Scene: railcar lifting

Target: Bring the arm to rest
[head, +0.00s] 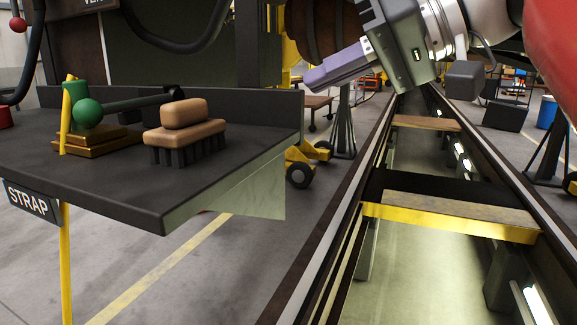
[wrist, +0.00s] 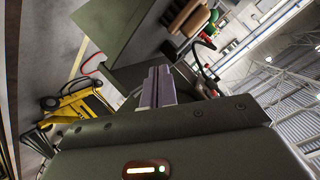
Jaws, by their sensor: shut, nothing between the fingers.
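My gripper (head: 335,68) is at the upper middle of the head view, right of and above the dark shelf. Its purple-grey fingers point left and are closed together with nothing between them. In the wrist view the shut fingers (wrist: 157,88) show at the middle, above the dark gripper body. They appear clear of the shelf and the things on it. My arm extends to the upper right of the head view, where part of it is cut off by the frame.
A dark shelf (head: 230,150) at the left holds a wooden brush (head: 185,127) and a green-knobbed brass piece (head: 88,112). A STRAP label (head: 33,203) hangs at its front. A lit pit with yellow-edged crosspieces (head: 450,222) runs at the right. A yellow wheeled jack (head: 305,163) stands behind.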

